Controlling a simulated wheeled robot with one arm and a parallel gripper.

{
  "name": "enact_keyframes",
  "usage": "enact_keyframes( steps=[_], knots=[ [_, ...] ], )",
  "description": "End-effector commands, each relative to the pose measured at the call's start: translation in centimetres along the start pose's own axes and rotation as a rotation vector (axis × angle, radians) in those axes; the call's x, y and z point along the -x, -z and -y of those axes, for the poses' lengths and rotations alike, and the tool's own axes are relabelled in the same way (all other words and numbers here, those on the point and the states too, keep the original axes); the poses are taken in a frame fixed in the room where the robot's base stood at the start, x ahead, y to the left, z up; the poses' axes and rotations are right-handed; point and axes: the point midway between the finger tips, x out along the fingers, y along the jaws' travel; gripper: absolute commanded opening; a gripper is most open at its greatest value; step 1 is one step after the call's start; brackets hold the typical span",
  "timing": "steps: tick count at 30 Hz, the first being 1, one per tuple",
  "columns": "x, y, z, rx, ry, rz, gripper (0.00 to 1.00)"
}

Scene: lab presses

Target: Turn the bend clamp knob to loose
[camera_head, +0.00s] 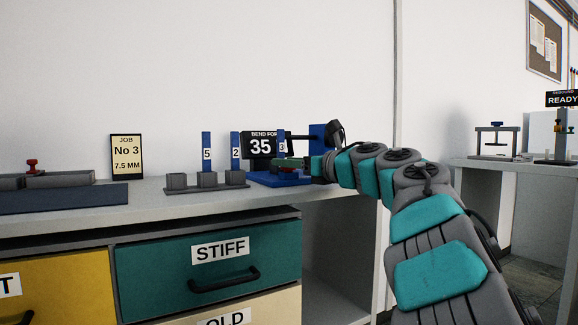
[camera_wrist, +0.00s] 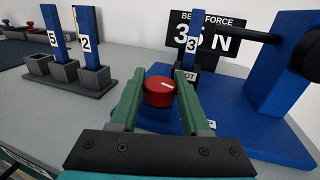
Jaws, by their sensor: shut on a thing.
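The red round knob (camera_wrist: 159,92) with a white pointer mark sits on the blue base of the bend rig (camera_wrist: 270,140) in the wrist view. The mark points toward the right of the picture. My gripper (camera_wrist: 160,88) has its two green fingers on either side of the knob and is shut on it. A small label behind the right finger is partly hidden and its full word cannot be read. In the head view, my gripper (camera_head: 318,167) reaches the blue rig (camera_head: 283,179) from the right; the knob cannot be made out there.
A display (camera_head: 261,146) behind the knob reads bend force 35 N. A blue strip marked 3 (camera_wrist: 191,45) stands upright in the rig before it. A grey rack (camera_wrist: 68,96) left of the rig holds upright strips 5 and 2. A job card (camera_head: 126,156) stands further left.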

Motion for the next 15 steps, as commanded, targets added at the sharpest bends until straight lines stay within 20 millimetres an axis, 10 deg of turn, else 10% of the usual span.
enact_keyframes(
  steps=[15],
  knots=[
    [-0.05, -0.52, 0.14, -0.001, -0.279, 0.002, 0.0]
  ],
)
